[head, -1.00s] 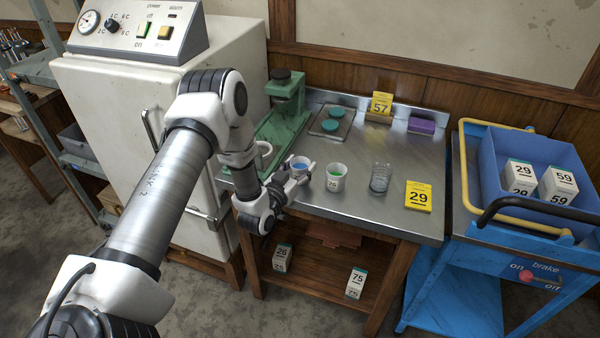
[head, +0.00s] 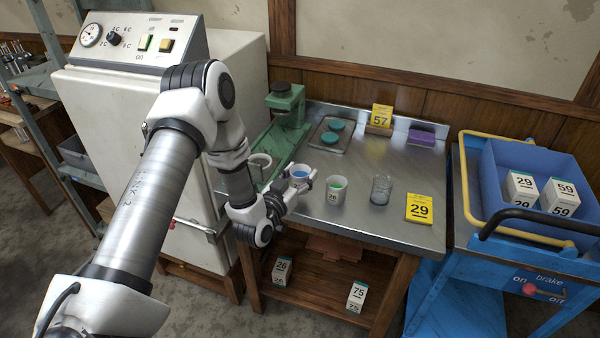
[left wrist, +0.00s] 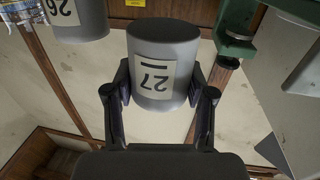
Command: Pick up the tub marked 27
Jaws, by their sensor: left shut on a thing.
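The tub marked 27 (left wrist: 152,78) is a grey cup with a pale label, seen upside down in the left wrist view between my gripper's fingers. In the head view it is the small tub with blue contents (head: 299,171), at the front left of the steel bench. My left gripper (head: 304,186) is shut on its sides. In the left wrist view the tub's base is in sight and sits higher than the neighbouring tub, so it appears clear of the bench top. My right gripper is out of view.
A clear glass beaker (head: 381,190) and a yellow 29 sign (head: 419,209) are further right on the bench (head: 380,225). A green stand (head: 287,125) and a mug (head: 260,170) are left and behind. A blue trolley (head: 470,250) adjoins on the right.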

